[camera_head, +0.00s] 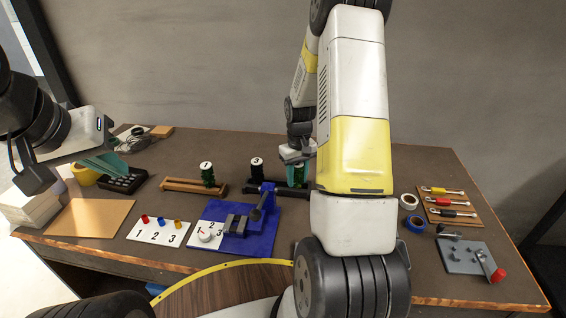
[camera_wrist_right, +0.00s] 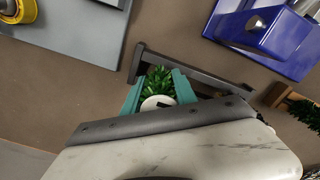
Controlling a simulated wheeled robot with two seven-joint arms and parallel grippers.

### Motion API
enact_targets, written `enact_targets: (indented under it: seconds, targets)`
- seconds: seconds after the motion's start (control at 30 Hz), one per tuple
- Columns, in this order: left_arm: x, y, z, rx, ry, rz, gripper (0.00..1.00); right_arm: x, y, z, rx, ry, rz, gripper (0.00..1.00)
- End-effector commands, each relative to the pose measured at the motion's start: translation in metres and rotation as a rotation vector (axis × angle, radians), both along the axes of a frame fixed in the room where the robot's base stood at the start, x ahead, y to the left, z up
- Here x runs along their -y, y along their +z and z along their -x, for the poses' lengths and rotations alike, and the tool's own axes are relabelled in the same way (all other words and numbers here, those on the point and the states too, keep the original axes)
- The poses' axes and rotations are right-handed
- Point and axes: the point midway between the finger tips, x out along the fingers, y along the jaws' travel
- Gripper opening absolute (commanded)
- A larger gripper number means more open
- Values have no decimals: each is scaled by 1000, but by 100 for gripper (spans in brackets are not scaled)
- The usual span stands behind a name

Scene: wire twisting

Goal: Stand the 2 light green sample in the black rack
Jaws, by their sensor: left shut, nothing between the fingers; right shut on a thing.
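The black rack (camera_head: 270,190) stands at the back middle of the table. A dark sample (camera_head: 257,174) labelled 3 stands at its left end. My right gripper (camera_head: 297,162) is shut on a green bristly sample (camera_head: 299,176) over the rack's right part. In the right wrist view, this sample (camera_wrist_right: 159,80) shows its white cap between the teal fingers, against the rack bar (camera_wrist_right: 205,73); I cannot tell whether it is seated. Another green sample (camera_head: 208,177), labelled 1, stands at the wooden rack (camera_head: 180,185). My left gripper (camera_head: 105,166) is shut and empty at the left.
A blue mat (camera_head: 265,240) with a clamp is in front of the racks. A numbered white board (camera_head: 158,234) lies left of it. Tape rolls (camera_head: 415,224) and tools are at the right.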

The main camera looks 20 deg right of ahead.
Motion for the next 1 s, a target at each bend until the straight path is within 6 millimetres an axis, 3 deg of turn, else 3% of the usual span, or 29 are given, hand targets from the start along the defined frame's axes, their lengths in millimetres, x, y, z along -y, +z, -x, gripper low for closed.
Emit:
enact_targets:
  seconds: [0.23,0.27,0.4,0.77,1.0]
  targets:
    - [0,0,0,0,0,0,0,0,-6,0,1,0,0,1]
    - [0,0,0,0,0,0,0,0,-7,0,1,0,0,35]
    - [0,0,0,0,0,0,0,0,-6,0,1,0,0,59]
    - [0,0,0,0,0,0,0,0,-1,0,2,0,1,59]
    - [0,0,0,0,0,0,0,0,38,-1,4,-1,0,59]
